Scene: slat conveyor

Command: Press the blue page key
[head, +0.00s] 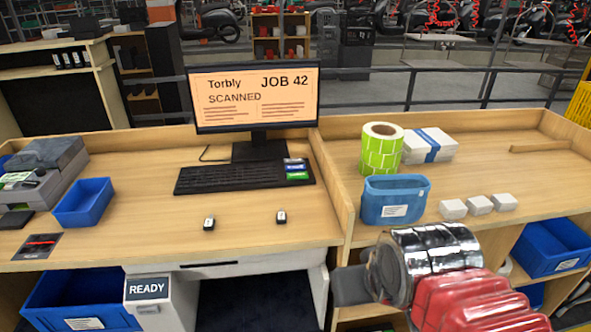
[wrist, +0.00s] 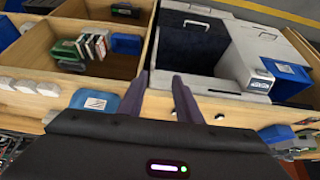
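A black keyboard (head: 228,178) lies on the desk below the monitor. At its right end is a short column of coloured keys: a blue key (head: 295,168) sits just above a green key (head: 297,177), with a further purplish key at the top. Their lettering is too small to read. The monitor (head: 254,97) reads "Torbly JOB 42 SCANNED". My gripper (wrist: 160,88) shows two dark fingers spread apart with nothing between them. In the head view my arm is at the lower right, in front of the desk and away from the keyboard. The keyboard is not identifiable in the wrist view.
A blue bin (head: 396,200), a green label roll (head: 382,148) and several white boxes (head: 478,204) stand on the right-hand desk, behind a raised wooden divider (head: 334,190). A "READY" unit (head: 148,291) stands below the desk edge.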

